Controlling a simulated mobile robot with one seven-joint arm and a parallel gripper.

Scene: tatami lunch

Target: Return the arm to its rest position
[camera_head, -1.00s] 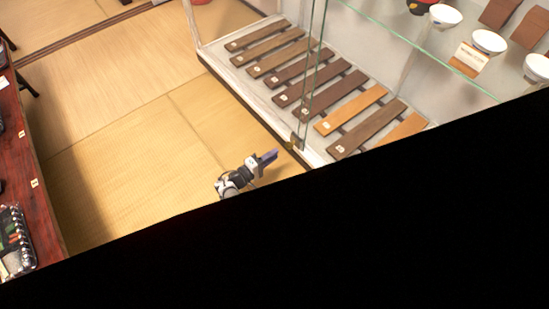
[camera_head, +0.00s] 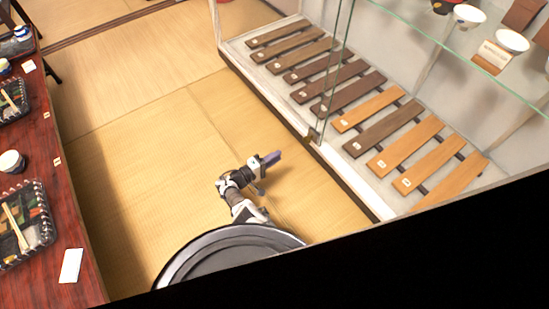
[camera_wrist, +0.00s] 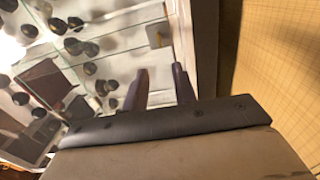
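My gripper (camera_head: 272,158) is over the tatami floor, beside the glass display case, with its purple fingers toward the upper right. My arm shows behind it, above the rounded dark top of my own body. In the wrist view my gripper's two purple fingers (camera_wrist: 160,84) stand apart with nothing between them, so it is open and empty. The case's glass and shelves show beyond the fingers.
The display case (camera_head: 362,192) with several wooden slats stands right of my gripper. A dark red table (camera_head: 70,222) with trays and cups runs along the left. Bare tatami (camera_head: 150,150) lies between them. Black covers the lower right.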

